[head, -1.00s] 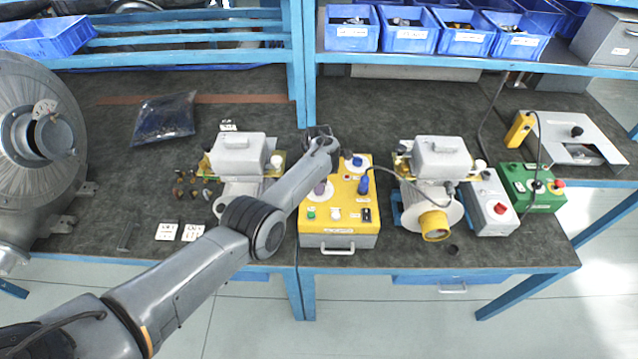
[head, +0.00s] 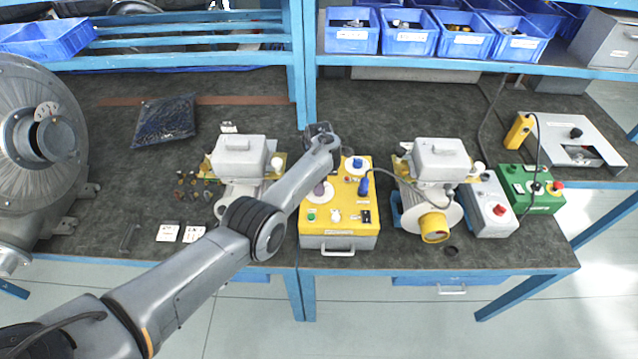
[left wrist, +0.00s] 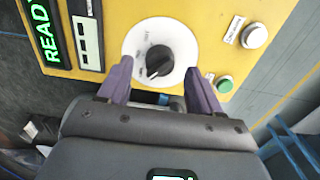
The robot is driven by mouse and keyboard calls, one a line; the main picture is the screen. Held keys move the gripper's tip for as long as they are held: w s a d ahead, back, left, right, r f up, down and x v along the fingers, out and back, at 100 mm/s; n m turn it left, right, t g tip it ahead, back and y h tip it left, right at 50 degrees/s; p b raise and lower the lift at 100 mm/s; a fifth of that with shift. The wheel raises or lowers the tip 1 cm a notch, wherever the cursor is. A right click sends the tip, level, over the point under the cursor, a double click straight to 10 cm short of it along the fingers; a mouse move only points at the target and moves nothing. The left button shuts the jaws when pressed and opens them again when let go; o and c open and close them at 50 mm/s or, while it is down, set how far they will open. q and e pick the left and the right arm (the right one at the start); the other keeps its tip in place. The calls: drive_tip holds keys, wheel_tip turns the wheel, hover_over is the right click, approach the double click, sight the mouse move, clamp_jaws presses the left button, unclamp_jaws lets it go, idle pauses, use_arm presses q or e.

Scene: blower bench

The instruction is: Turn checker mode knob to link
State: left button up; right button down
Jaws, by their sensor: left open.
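The yellow checker box (head: 345,217) stands on the bench in the middle of the head view. In the left wrist view its black mode knob (left wrist: 158,61) sits on a round white dial (left wrist: 172,35); the dial's lettering is too small to read. My left gripper (left wrist: 160,78) is open, its two purple fingers spread either side of the knob at the dial's lower edge, with the knob between and just beyond the tips. I cannot tell whether they touch the panel. In the head view my left arm hides part of the box. My right gripper is out of view.
On the panel are a lit READY display (left wrist: 44,32), a white button (left wrist: 254,35) and a green button (left wrist: 224,84). A blue plug (head: 364,186) with a cable stands on the box's right side. Blower units flank the box (head: 239,160) (head: 437,163).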

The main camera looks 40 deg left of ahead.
use_arm(q)
wheel_tip(320, 180, up, 9)
drive_tip(key=p, duration=0.2)
idle(0.6)
